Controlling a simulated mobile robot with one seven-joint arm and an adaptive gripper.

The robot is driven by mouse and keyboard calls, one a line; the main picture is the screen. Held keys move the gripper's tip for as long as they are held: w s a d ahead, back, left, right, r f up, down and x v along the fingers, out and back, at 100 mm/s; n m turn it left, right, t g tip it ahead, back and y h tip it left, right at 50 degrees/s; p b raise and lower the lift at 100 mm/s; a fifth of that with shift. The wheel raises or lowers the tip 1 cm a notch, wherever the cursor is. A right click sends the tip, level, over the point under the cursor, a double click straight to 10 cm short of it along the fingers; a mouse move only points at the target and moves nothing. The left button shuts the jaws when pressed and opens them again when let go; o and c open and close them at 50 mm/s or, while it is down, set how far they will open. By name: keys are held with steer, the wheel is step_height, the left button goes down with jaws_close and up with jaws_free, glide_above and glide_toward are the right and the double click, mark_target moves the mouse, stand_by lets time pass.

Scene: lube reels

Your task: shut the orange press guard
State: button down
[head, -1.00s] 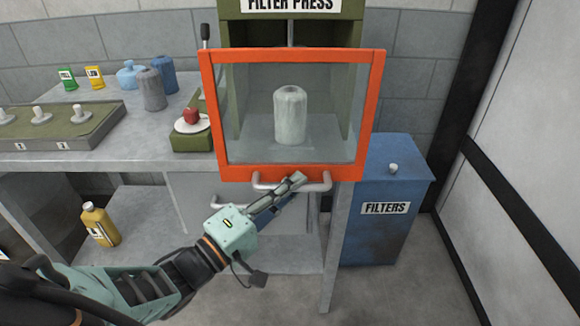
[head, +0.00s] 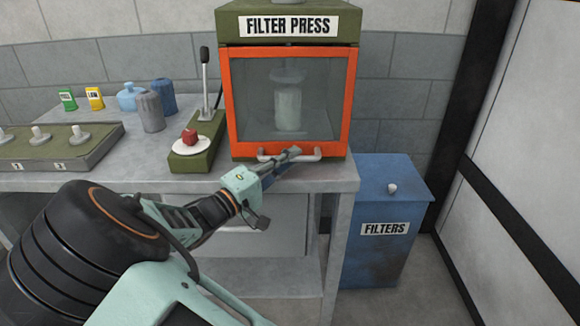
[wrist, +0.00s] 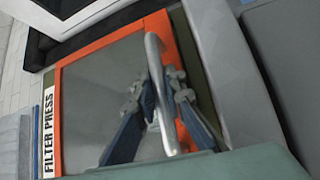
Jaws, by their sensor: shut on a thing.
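The orange press guard (head: 235,100) is an orange frame with a clear pane, and it lies against the front of the green filter press (head: 235,28). A pale filter (head: 288,107) shows behind the pane. The guard's grey bar handle (head: 308,157) runs along its lower edge. My gripper (head: 294,152) is shut on this handle. In the wrist view the fingers (wrist: 162,92) sit on both sides of the handle (wrist: 157,75), in front of the orange frame (wrist: 106,45). Any small gap between guard and press cannot be made out.
A lever (head: 205,75) and a red button (head: 189,135) on a green base stand left of the press. Grey and blue canisters (head: 150,110) stand farther left. A blue filters bin (head: 385,250) stands at the right of the bench.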

steer(key=shift+w+a+r, duration=0.1)
steer(key=shift+w+r, duration=0.05)
steer(key=c, duration=2)
jaws_free()
steer(key=shift+w, duration=0.15)
steer(key=shift+o, duration=0.2)
steer(key=v, duration=1.2)
